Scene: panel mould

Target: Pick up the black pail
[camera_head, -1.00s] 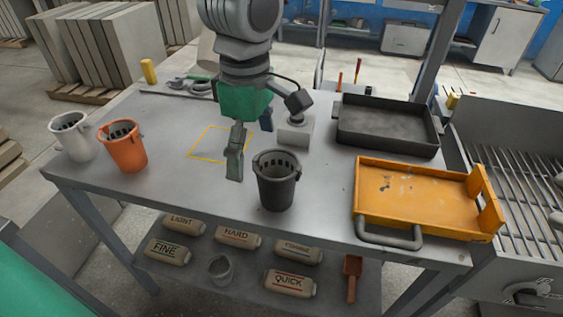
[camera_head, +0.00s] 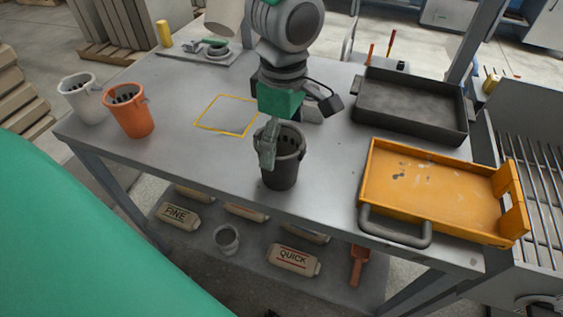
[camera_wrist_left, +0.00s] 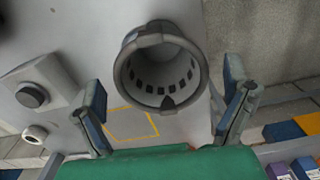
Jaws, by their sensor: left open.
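The black pail (camera_head: 282,172) stands upright on the grey table near its front edge. It also shows in the left wrist view (camera_wrist_left: 130,70), with its open mouth and a ring of dark slots inside. My left gripper (camera_head: 272,140) is above the pail. One finger overlaps the pail's rim in the head view; the other is mostly hidden. In the left wrist view the gripper (camera_wrist_left: 164,100) is open, with a finger on each side of the pail and a gap to each. My right gripper is not in view.
An orange pail (camera_head: 130,118) and a white pail (camera_head: 76,104) stand at the table's left. An orange tray (camera_head: 425,190) is to the right, with a dark tray (camera_head: 410,105) behind it. A yellow outlined square (camera_head: 226,131) left of the gripper is empty.

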